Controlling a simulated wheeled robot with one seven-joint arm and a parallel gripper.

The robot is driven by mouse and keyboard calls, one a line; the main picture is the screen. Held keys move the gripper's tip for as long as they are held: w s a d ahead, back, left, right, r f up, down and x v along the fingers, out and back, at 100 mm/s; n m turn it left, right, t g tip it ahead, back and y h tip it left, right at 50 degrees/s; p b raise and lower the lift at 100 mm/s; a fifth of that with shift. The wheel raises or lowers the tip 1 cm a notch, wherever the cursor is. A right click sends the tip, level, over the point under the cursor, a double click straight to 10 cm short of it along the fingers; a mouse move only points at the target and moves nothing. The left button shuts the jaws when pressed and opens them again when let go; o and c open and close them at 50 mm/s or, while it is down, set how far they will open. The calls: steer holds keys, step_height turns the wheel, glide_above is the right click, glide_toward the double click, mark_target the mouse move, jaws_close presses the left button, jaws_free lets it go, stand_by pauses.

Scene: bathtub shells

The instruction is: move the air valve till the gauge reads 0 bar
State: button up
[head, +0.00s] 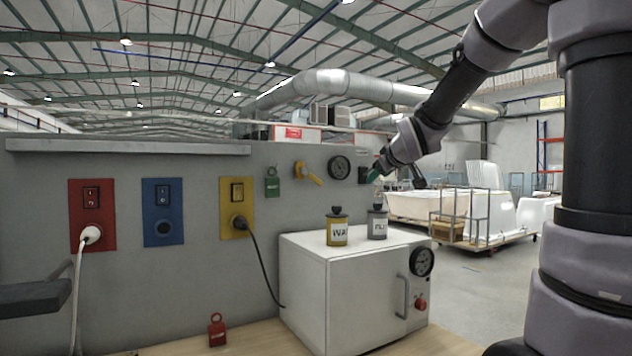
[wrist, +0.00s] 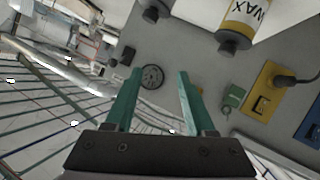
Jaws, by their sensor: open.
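The air valve has a yellow lever (head: 309,174) on the grey wall, slanting down to the right in the head view. A round dark gauge (head: 340,168) is on the wall just right of it; its needle is too small to read. My gripper (head: 374,174) is to the right of the gauge in the head view, its green fingers partly visible. In the wrist view my gripper (wrist: 156,73) is open and empty, with the gauge (wrist: 152,78) showing between its fingers, apart from them. There the valve is mostly hidden behind the right finger.
A green tag (head: 272,182) hangs left of the valve, beside a yellow switch plate (head: 236,195).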

steer(key=w+a+n+t+y, duration=0.2)
steer(key=w+a+n, duration=0.3)
steer(key=w, duration=0.4)
steer(key=n+y, duration=0.5)
steer(key=n, duration=0.1)
glide_toward(317, 180)
steer(key=shift+t, duration=0.4)
steer(key=x, duration=1.1)
steer(key=shift+a+f, duration=0.15)
steer(key=shift+f, duration=0.1)
jaws_close()
